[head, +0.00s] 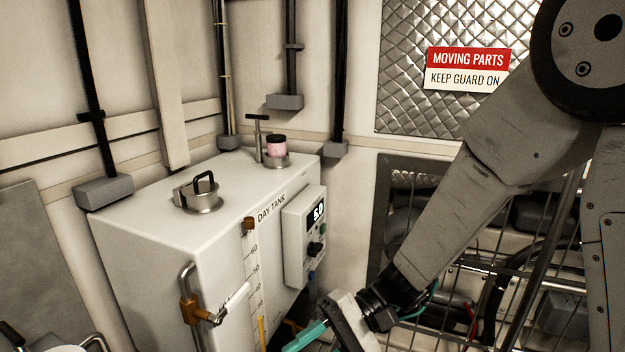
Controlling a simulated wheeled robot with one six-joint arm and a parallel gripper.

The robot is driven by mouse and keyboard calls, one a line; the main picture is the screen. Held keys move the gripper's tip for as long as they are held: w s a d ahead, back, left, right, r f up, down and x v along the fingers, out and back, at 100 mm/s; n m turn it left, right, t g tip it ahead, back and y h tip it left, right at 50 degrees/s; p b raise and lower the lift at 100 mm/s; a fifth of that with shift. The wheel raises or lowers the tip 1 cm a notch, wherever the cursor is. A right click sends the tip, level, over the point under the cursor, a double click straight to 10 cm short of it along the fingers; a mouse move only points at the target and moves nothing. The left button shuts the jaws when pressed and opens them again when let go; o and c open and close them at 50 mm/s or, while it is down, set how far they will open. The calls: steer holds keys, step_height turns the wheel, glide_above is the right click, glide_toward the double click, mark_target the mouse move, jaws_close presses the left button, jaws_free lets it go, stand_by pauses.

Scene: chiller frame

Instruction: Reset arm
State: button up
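My arm comes in from the upper right and reaches down to the bottom middle of the head view. My gripper (305,338) is low in front of the day tank, at the lower edge of the picture. One teal finger shows, pointing left; the rest of the gripper is cut off or hidden, so I cannot tell whether it is open or holds anything. The white day tank (150,225) stands left of my gripper. A control box (304,235) on its side has a lit display, seemingly reading 5.0.
A valve (190,310) with a white lever sticks out in front. A metal guard grid (500,265) is behind my arm, under a warning sign (467,69).

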steer(key=s+d+r+t+h, duration=0.3)
steer(key=d+r+h, duration=0.1)
steer(key=d, duration=0.5)
steer(key=s+d+r+t+h, duration=0.2)
steer(key=s+d+r+h, duration=0.1)
steer(key=d, duration=0.6)
steer(key=s+d+r+t+h, duration=0.3)
steer(key=d+r+h, duration=0.2)
steer(key=d, duration=0.4)
steer(key=shift+d+t+h, duration=0.15)
steer(key=shift+t+h, duration=0.15)
